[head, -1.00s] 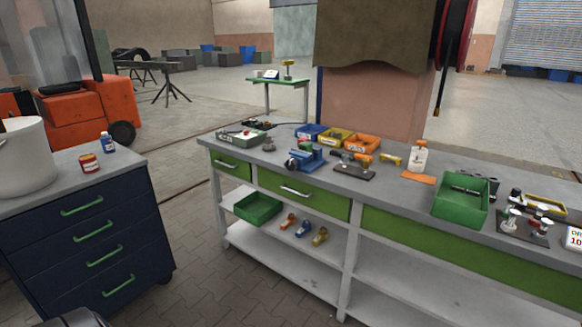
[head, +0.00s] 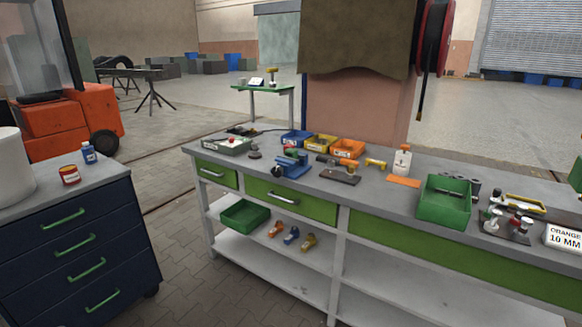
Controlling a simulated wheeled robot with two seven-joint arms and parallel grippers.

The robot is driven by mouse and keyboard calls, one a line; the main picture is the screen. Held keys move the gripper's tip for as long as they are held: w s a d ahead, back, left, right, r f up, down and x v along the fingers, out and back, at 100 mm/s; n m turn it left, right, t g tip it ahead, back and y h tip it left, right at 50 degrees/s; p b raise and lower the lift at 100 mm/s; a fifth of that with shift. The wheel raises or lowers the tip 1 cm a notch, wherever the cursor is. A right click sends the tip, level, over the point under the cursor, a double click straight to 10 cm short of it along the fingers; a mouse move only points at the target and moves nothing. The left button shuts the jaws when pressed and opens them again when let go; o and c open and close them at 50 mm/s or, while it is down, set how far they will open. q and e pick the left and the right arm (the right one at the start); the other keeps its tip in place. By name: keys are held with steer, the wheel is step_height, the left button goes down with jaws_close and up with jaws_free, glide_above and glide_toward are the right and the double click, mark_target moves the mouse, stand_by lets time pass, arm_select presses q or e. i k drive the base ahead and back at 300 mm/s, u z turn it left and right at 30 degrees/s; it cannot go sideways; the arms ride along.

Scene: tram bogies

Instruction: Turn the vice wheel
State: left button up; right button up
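A small blue vice (head: 291,164) stands on the grey top of the long workbench (head: 225,156), near its front edge and above a green drawer. A dark round part shows at the vice's front left, but it is too small to tell whether this is its wheel. Neither of my grippers shows in the head view.
Blue, yellow and orange bins (head: 348,148) stand behind the vice. A tool on a dark board (head: 340,176) lies to its right, with a green crate (head: 444,203) farther along. A dark blue drawer cabinet (head: 75,245) stands at left. Paved floor (head: 185,255) lies between.

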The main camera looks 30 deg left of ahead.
mark_target(278, 172)
steer(key=k, duration=0.5)
steer(key=u, duration=1.85)
steer(key=i, duration=1.5)
steer(key=z, duration=2.5)
